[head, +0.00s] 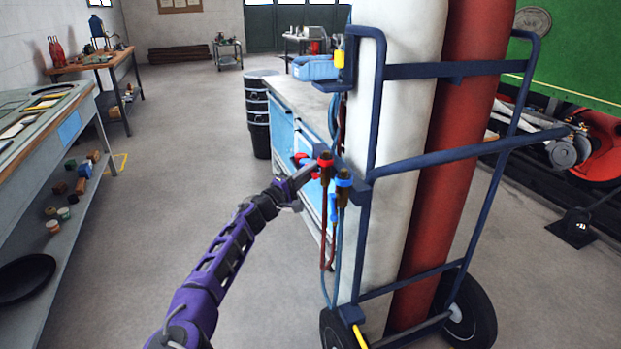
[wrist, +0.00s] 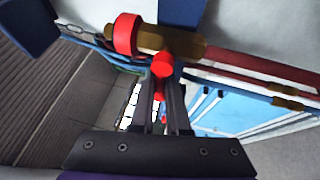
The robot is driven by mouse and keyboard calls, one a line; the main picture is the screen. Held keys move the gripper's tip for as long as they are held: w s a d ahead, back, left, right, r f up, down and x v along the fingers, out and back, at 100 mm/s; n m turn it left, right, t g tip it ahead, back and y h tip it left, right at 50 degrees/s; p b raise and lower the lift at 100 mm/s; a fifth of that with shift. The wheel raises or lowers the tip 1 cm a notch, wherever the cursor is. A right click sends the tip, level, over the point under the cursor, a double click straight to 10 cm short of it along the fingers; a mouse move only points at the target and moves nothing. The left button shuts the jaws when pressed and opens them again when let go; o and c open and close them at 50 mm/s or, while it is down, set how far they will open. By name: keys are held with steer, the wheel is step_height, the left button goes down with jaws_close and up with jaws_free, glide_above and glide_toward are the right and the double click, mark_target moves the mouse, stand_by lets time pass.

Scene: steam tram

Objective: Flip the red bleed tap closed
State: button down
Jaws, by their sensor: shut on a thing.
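The red bleed tap has a brass body with a red ring (head: 325,160) and hangs at the left side of the gas cart. In the wrist view its brass body (wrist: 172,41) lies across the top, with the red ring (wrist: 127,34) at its left end. A red lever with a rounded knob (wrist: 162,66) sticks out from the body toward my gripper. My gripper (head: 312,171) reaches the tap from the left. In the wrist view my gripper's fingers (wrist: 161,88) are shut on the red lever, and the fingers hide part of it.
A similar tap with a blue ring (head: 343,180) sits just right of the red one. Red and blue hoses (head: 328,240) hang below. The cart's blue frame (head: 450,152) holds a white and a red cylinder. A blue cabinet (head: 283,127) stands behind.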

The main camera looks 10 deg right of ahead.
steer(key=c, duration=0.9)
jaws_free()
steer(key=v, duration=1.7)
steer(key=shift+s+a+p, duration=0.1)
steer(key=shift+a+p, duration=0.1)
steer(key=shift+p, duration=0.15)
steer(key=shift+a, duration=0.1)
